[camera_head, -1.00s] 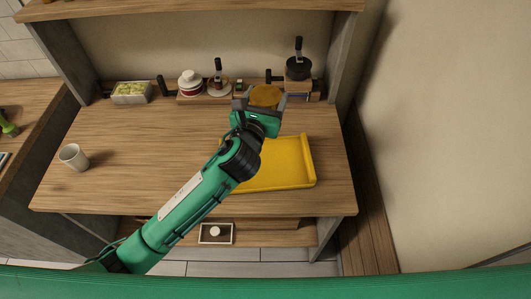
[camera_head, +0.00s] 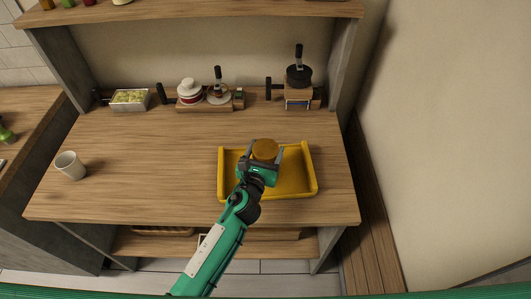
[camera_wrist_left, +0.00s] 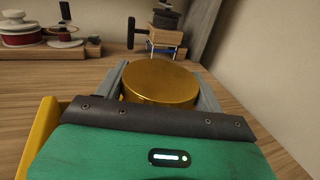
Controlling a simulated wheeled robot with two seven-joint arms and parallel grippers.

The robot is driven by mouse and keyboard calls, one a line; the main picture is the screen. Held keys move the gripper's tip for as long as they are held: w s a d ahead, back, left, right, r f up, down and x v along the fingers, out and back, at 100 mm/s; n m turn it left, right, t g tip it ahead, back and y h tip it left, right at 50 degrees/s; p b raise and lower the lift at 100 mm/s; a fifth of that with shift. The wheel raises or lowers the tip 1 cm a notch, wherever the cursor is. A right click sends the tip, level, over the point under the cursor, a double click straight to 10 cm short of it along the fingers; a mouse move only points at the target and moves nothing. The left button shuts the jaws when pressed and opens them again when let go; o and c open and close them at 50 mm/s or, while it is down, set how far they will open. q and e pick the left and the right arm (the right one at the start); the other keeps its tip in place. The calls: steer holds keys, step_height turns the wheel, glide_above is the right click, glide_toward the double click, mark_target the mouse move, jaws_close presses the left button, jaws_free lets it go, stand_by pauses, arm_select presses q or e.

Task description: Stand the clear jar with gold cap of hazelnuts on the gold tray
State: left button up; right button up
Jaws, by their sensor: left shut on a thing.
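The jar's round gold cap (camera_head: 265,149) shows between the fingers of my left gripper (camera_head: 264,153), over the gold tray (camera_head: 305,181). The same cap (camera_wrist_left: 160,80) fills the middle of the left wrist view, with a grey finger on each side. My left gripper is shut on the jar, which looks upright. The jar's clear body and the hazelnuts are hidden under the cap and behind the gripper. I cannot tell whether the jar's base touches the tray floor. My right gripper is not in view.
A white mug (camera_head: 69,166) stands at the table's left. Along the back are a bin of pale green pieces (camera_head: 130,97), a wooden stand (camera_head: 205,106) with white and red items, and a dark-topped device (camera_head: 298,78). The table's middle left is clear.

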arm_select(q)
steer(key=shift+f, duration=0.15)
steer(key=o, duration=1.4)
steer(key=shift+f, duration=0.1)
steer(key=o, duration=0.4)
steer(key=shift+c, duration=0.2)
steer(key=shift+r, duration=0.2)
steer(key=shift+s+a+f, duration=0.1)
steer(key=shift+s+f, duration=0.05)
steer(key=shift+s, duration=0.15)
steer(key=b+v, duration=0.2)
steer(key=v, duration=0.9)
steer(key=shift+s, duration=0.2)
